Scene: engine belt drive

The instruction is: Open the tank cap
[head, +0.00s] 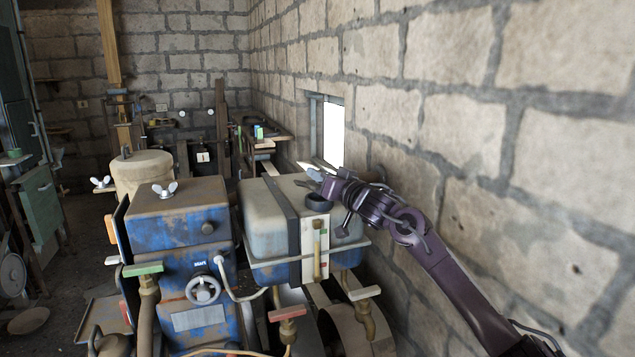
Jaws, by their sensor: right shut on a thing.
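The tank (265,227) is a worn grey and blue box with a dark strap, on the right of the engine. A dark round filler fitting (319,204) sits on its top near the right end. My right gripper (307,175) comes in from the right, just above and behind this fitting, with its pale fingertips pointing left. It is shut on what seems to be the tank cap, mostly hidden by the fingers. I cannot tell from this view whether the held part touches the fitting. My left gripper is not in view.
The blue engine block (180,235) with a wing nut (165,190) and a handwheel (203,290) stands left of the tank. A brick wall (475,140) runs close along the right, behind my right arm. Levers with green and red handles rise in front.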

